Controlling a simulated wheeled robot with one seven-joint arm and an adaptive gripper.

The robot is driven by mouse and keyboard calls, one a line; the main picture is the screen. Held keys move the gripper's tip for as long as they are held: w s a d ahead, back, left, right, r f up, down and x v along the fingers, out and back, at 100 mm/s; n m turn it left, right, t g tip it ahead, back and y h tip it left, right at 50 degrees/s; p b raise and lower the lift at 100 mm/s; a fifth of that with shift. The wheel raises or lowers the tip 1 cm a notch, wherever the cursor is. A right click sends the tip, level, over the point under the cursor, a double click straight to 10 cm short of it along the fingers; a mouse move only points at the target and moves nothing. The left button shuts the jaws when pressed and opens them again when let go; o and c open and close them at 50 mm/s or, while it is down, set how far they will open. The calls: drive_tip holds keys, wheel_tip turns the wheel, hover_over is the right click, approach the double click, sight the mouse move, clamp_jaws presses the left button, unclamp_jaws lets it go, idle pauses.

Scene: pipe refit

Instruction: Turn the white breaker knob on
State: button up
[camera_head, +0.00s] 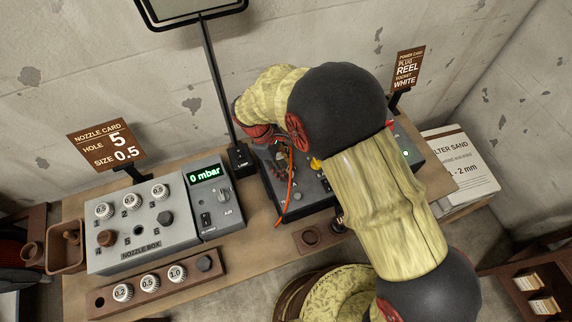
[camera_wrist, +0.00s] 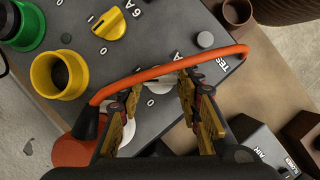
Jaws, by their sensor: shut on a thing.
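The white breaker knob (camera_wrist: 158,77) is on the dark grey panel in the wrist view, partly hidden by the fingers and the orange cable. My gripper (camera_wrist: 160,88) has its two fingers on either side of it and is shut on it. The knob's exact angle is hard to read; a "0" mark shows below it. In the head view the dark panel (camera_head: 310,193) sits on the bench, and my arm hides the knob. My gripper (camera_head: 279,158) shows there only partly, beside the arm.
An orange cable (camera_wrist: 160,70) arches across the fingers from a plug at lower left. A yellow 6 A knob (camera_wrist: 122,22), a yellow socket (camera_wrist: 60,75) and a green socket (camera_wrist: 22,27) stand nearby. The nozzle box (camera_head: 143,243) and air unit (camera_head: 213,205) are to the left.

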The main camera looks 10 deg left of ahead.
drive_tip(key=m+g+p, duration=0.1)
drive_tip(key=m, duration=0.1)
drive_tip(key=m+g+p, duration=0.1)
drive_tip(key=m, duration=0.2)
drive_tip(key=shift+w+r+m+y, duration=0.1)
drive_tip(key=shift+w+m+y, duration=0.1)
drive_tip(key=shift+m+y, duration=0.15)
drive_tip(key=shift+d+m+g+y+p, duration=0.1)
drive_tip(key=shift+m+g+y+p, duration=0.25)
drive_tip(key=shift+m, duration=0.75)
drive_tip(key=shift+d+m+g+y+p, duration=0.1)
drive_tip(key=shift+m+g+y+p, duration=0.3)
drive_tip(key=shift+m, duration=0.65)
drive_tip(key=shift+a, duration=0.1)
drive_tip(key=o, duration=1.2)
drive_tip(key=shift+c, duration=0.2)
drive_tip(key=v, duration=1.1)
drive_tip(key=shift+r, duration=0.4)
